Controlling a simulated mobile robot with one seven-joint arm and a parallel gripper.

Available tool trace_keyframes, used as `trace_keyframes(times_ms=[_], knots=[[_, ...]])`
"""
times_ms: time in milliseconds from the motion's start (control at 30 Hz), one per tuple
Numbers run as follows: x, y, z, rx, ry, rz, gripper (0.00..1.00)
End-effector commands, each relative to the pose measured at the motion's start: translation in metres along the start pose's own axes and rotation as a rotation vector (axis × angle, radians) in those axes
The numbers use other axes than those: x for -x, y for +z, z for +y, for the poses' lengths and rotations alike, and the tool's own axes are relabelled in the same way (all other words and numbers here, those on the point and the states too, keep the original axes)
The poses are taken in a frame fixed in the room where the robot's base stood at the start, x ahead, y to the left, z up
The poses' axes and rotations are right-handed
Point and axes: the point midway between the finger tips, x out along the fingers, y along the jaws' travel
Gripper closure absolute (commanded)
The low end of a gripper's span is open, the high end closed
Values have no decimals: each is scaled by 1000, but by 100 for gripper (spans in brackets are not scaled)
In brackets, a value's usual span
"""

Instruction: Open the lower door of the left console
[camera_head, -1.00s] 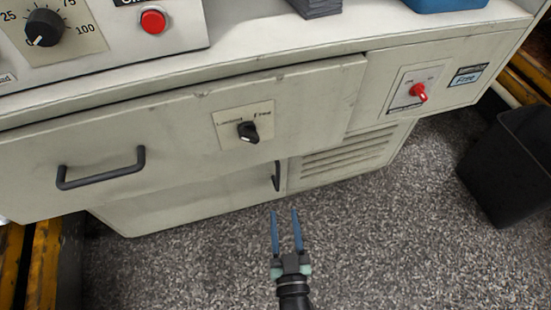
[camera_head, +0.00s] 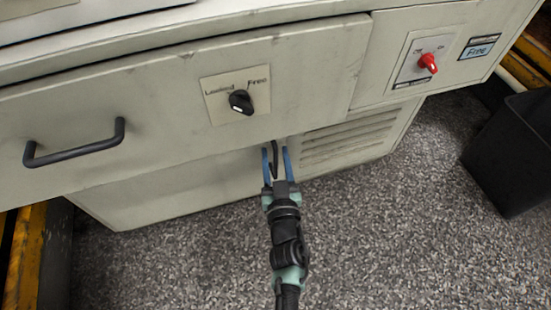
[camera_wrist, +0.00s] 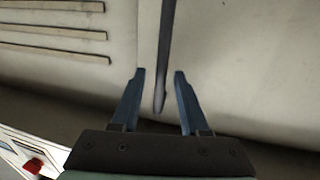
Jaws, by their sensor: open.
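The console's lower door (camera_head: 165,190) is a pale panel below the drawer and looks shut. Its dark vertical handle (camera_head: 275,158) is near the door's right edge, partly under the drawer's overhang. My gripper (camera_head: 276,152) is open, with one blue finger on each side of the handle. In the wrist view the handle (camera_wrist: 166,50) runs down between the two spread fingertips (camera_wrist: 160,76). A gap shows on both sides of it, so neither finger appears to touch it.
The drawer (camera_head: 165,110) above has a black handle (camera_head: 75,145) and a Locked/Free knob (camera_head: 240,102). A red switch (camera_head: 428,63) and a vent grille (camera_head: 345,140) are to the right. A black bin (camera_head: 510,155) stands at right. Speckled floor (camera_head: 390,240) is clear.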

Motion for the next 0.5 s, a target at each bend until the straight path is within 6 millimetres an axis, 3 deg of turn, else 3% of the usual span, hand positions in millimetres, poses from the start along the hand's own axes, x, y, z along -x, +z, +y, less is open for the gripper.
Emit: trace_keyframes(times_ms=[200,433,500], knots=[[0,0,0,0,0,0,57],[0,0,0,0,0,0,99],[0,0,0,0,0,0,100]])
